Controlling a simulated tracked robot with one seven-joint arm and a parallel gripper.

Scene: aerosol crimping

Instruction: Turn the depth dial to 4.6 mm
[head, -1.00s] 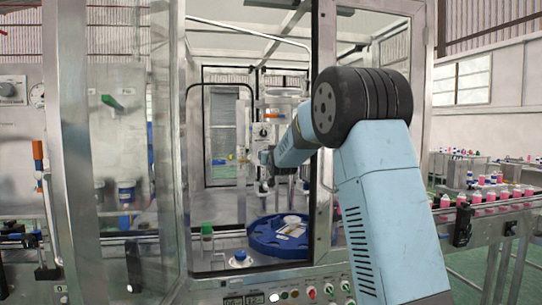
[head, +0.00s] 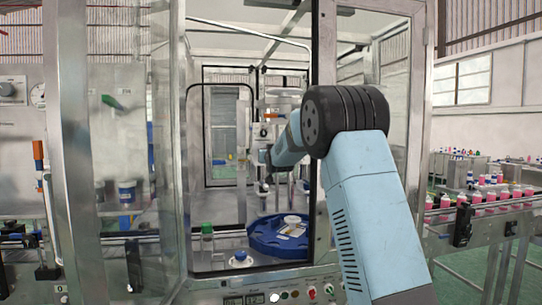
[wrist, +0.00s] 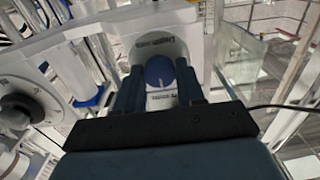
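In the wrist view a blue round knob (wrist: 159,71) with a pale pointer mark sits on a white housing (wrist: 150,28) with small printed labels. It appears to be the depth dial, but its scale and reading are too small to read. My gripper (wrist: 159,67) has its two dark blue fingers spread, one on each side of the knob. The gaps are narrow, and I cannot tell whether the fingertips touch it. In the head view my gripper (head: 265,157) is small at the crimping head (head: 262,131) inside the enclosure; its fingers are not clear there.
A grey-black round dial (wrist: 26,110) is at the left of the wrist view. In the head view, a blue turntable (head: 265,242) lies below my gripper. A metal door post (head: 325,100) stands close to my arm. A conveyor with pink bottles (head: 490,197) runs at right.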

